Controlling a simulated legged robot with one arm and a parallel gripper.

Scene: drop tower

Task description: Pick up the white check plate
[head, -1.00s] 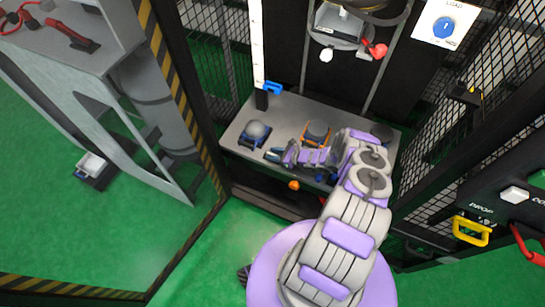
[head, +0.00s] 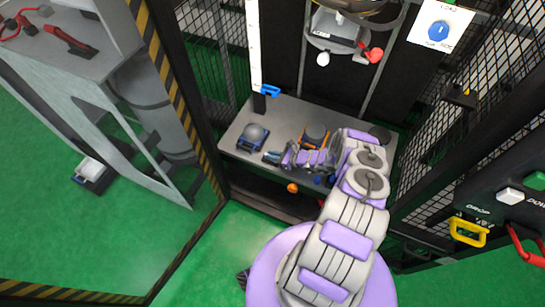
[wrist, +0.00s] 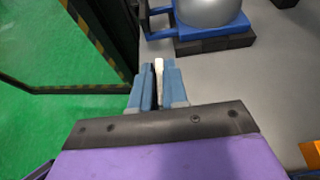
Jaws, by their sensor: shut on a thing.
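The white check plate (wrist: 159,72) shows in the wrist view as a thin white strip, seen edge-on. It stands between the two blue fingers of my gripper (wrist: 159,88), which are shut on it. In the head view my gripper (head: 271,158) is low over the front left part of the grey bench (head: 285,112), just right of the blue cradle. The plate cannot be made out there. The wrist view does not show clearly whether the plate touches the bench.
A grey dome in a blue cradle (head: 252,138) sits close to my gripper. An orange cradle (head: 316,137) with another dome stands behind my wrist. A white upright scale (head: 254,45) with a blue clip (head: 270,91) rises at the bench's left. Mesh guards (head: 460,100) flank the right side.

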